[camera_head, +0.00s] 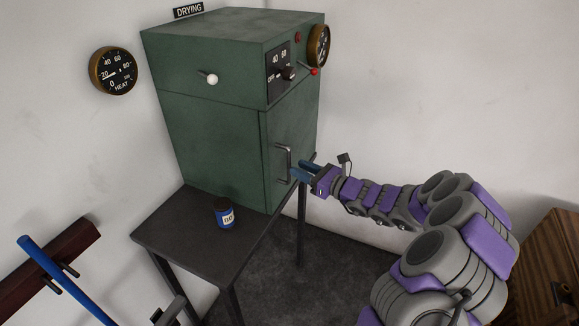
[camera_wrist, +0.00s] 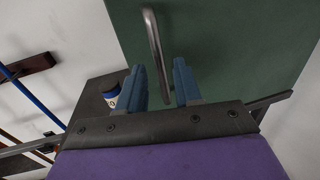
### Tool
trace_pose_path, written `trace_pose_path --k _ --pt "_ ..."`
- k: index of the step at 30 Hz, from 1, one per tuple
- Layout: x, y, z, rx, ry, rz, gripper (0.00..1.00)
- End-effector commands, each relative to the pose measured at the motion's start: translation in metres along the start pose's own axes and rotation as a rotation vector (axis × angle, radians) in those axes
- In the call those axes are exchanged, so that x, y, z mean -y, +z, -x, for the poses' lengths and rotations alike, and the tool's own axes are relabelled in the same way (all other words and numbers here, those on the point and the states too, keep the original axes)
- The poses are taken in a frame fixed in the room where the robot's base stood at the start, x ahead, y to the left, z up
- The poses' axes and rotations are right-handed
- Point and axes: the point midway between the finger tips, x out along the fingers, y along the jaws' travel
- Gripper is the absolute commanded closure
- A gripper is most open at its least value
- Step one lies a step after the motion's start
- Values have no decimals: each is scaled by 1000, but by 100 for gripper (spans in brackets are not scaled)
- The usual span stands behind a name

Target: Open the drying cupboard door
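The drying cupboard (camera_head: 205,140) is a green metal box on a dark table, under a "DRYING" sign. Its door (camera_head: 290,145) is on the right-hand face and looks shut. A grey metal bar handle (camera_head: 287,163) stands upright on the door; it also shows in the wrist view (camera_wrist: 157,50). My gripper (camera_head: 299,171) is at the lower part of the handle. In the wrist view its two blue fingers (camera_wrist: 160,84) are spread, with the handle's end between them. A gap shows on each side of the bar, so the fingers do not look closed on it.
The dark table (camera_head: 165,235) carries a small blue jar (camera_head: 224,213) near the cupboard. A wooden cabinet (camera_head: 545,265) stands at lower right.

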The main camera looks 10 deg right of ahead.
Motion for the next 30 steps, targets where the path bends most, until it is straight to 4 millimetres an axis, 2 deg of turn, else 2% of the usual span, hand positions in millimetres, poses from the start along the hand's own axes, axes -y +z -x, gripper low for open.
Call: trace_pose_path --k 3,9,21,30 --pt "0 -1 -21 0 1 3 66" --pt "0 -1 -43 -1 1 1 66" --pt "0 1 -49 1 -2 0 66" --pt "1 1 -49 0 -2 1 95"
